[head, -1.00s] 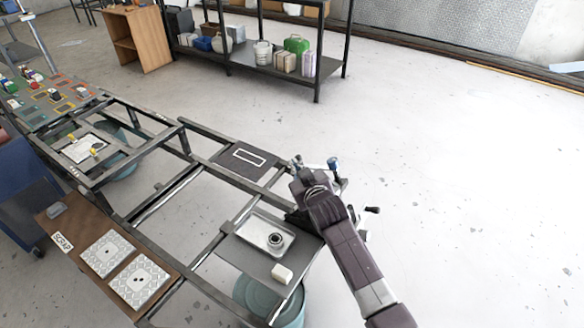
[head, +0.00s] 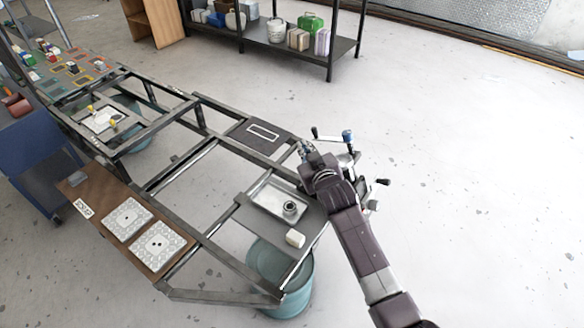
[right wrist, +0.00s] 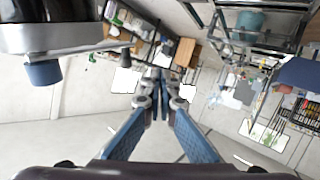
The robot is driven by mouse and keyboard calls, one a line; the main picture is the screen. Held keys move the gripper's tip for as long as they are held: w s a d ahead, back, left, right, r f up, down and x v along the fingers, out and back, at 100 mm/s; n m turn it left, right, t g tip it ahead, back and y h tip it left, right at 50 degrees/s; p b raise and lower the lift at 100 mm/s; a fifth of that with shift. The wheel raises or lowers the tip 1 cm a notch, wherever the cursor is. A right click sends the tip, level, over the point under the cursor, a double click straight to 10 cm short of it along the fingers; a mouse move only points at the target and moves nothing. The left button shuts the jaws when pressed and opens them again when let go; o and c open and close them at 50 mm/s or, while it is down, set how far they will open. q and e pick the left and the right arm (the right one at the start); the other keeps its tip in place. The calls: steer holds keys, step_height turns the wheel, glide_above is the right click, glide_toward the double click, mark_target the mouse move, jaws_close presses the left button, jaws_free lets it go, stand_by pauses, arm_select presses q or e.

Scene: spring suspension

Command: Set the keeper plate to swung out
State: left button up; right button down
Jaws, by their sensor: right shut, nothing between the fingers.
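A metal mechanism (head: 352,160) with crank handles is mounted at the right end of the bench frame. It has a blue knob (head: 347,136) on top and a dark handle (head: 383,182) at its right. I cannot pick out the keeper plate; my right gripper and arm cover part of the mechanism. My right gripper (head: 303,148) is just left of the blue knob, its fingers together and empty. In the right wrist view its fingers (right wrist: 160,82) meet at the tips. A metal part with a blue knob (right wrist: 43,73) shows close by at upper left. My left gripper is not in view.
A dark plate with a white outline (head: 246,140) is to the left. Open floor lies right of the bench.

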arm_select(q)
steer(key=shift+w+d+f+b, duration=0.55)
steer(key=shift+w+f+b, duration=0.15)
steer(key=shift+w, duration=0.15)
arm_select(e)
steer(key=s+a, duration=0.1)
steer(key=s, duration=0.6)
steer(key=shift+s+a+r, duration=0.15)
steer(key=shift+s+a, duration=0.05)
steer(key=shift+a, duration=0.2)
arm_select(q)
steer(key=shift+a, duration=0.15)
